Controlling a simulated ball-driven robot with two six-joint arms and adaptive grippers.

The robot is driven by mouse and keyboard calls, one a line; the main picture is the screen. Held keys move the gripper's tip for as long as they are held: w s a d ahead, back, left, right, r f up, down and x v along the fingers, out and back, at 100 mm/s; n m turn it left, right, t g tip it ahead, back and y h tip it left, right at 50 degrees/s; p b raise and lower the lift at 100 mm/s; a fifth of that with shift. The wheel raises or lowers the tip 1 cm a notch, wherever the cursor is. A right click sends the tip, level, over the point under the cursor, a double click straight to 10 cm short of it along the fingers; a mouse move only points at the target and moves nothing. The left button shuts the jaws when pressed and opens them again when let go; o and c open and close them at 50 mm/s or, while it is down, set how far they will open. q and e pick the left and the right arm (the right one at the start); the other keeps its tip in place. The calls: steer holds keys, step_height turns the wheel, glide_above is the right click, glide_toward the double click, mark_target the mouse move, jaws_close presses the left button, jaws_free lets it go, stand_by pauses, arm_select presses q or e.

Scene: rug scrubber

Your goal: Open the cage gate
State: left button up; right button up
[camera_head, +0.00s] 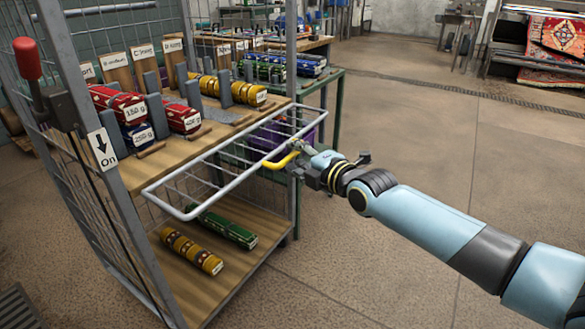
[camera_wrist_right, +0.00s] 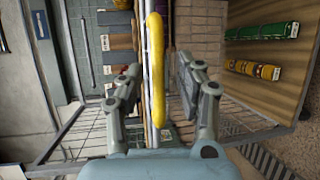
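The cage gate (camera_head: 235,185) is a pale metal wire frame across the front of the roll cage, between the upper and lower shelves. I cannot tell its exact tilt. A yellow handle (camera_head: 281,160) is fixed to its outer bar, toward the right end. My right gripper (camera_head: 297,152) is at this handle. In the right wrist view the handle (camera_wrist_right: 156,65) runs between the two spread fingers of the gripper (camera_wrist_right: 158,88), with a gap visible on each side. My left gripper is not in view.
The cage's wooden upper shelf (camera_head: 165,155) holds red, blue and yellow rolls. The lower shelf (camera_head: 215,285) holds a green roll (camera_head: 222,227) and a yellow one (camera_head: 191,251). A red-knobbed lever (camera_head: 27,60) is at the left post. Open floor (camera_head: 400,130) lies to the right.

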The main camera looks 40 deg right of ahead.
steer(key=shift+w+b, duration=0.3)
steer(key=shift+w, duration=0.55)
jaws_close()
